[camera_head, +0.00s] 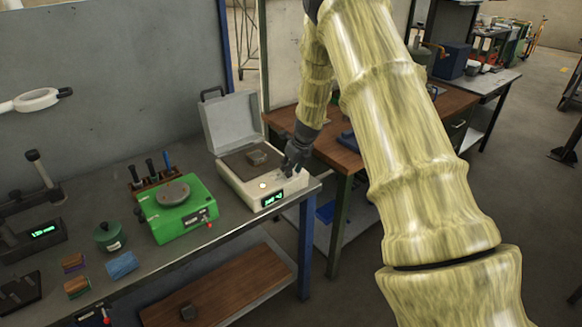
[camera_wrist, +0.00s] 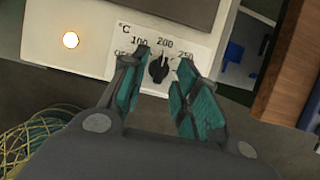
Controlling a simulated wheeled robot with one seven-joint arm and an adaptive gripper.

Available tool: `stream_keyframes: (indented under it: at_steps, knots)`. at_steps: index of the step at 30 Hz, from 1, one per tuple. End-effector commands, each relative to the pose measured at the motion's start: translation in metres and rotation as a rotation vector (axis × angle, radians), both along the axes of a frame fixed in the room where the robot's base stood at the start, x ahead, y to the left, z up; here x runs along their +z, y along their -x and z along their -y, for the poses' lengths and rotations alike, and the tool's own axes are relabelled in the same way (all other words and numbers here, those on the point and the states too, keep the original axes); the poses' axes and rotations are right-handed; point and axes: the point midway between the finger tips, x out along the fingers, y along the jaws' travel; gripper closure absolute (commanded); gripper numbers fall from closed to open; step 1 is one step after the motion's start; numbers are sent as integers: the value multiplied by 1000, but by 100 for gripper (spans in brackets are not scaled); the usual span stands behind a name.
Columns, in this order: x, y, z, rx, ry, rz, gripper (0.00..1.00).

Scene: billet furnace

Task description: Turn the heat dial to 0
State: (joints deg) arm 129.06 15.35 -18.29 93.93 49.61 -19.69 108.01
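The white furnace (camera_head: 240,188) stands on the grey bench with its lid raised, and a grey block (camera_head: 257,157) sits inside. Its black heat dial (camera_wrist: 158,68) is on a white scale plate marked °C, with 100, 200 and 250 legible. The dial's pointer is upward, near the 200 mark; its exact setting is hard to read. My gripper (camera_wrist: 164,60) is open, with a green-padded finger on each side of the dial. Contact with the dial cannot be told. In the head view my gripper (camera_head: 291,162) is at the furnace's right front and hides the dial.
A lit round lamp (camera_wrist: 71,40) and a green display (camera_head: 272,198) are on the furnace front. A green device (camera_head: 178,215) and a tool rack (camera_head: 155,173) stand to its left. A wooden-topped bench (camera_head: 340,158) is close on the right.

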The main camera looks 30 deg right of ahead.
Motion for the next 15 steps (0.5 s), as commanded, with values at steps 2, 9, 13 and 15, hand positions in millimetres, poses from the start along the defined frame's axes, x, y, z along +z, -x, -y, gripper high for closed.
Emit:
stream_keyframes:
  at_steps: [2, 9, 13, 15]
  knots:
    - [-2, -1, 0, 0, 0, 0, 70]
    - [-4, -1, 0, 0, 1, 0, 70]
    - [-4, -1, 0, 0, 0, 0, 82]
    - [-3, -1, 0, 0, 0, 0, 95]
